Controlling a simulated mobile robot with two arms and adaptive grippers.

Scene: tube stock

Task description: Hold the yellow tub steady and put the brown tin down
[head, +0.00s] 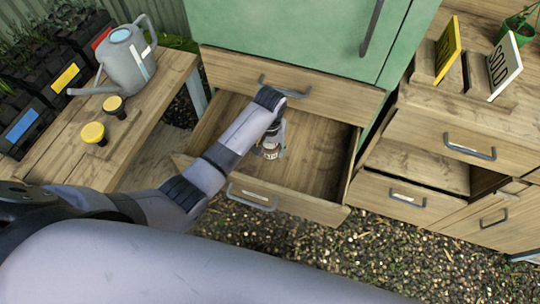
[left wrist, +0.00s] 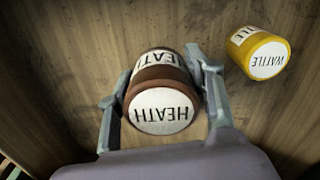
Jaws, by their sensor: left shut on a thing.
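The brown tin (head: 270,154) has a white lid and label marked HEATH. In the left wrist view the brown tin (left wrist: 162,98) sits between the two fingers of my left gripper (left wrist: 163,88), which is shut on it. In the head view my left gripper (head: 272,140) reaches down into the open drawer (head: 318,168). The yellow tub (left wrist: 258,52), marked WATTLE, is in the left wrist view to the right of the tin, apart from the fingers. I cannot make it out inside the drawer in the head view. My right gripper is not in view.
A wooden bench (head: 150,100) at left holds a grey watering can (head: 126,62) and two round yellow-topped items (head: 93,133). A green cabinet (head: 290,40) stands above the drawer. Another unit (head: 440,165) with an open drawer is at right. The drawer's right part is clear.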

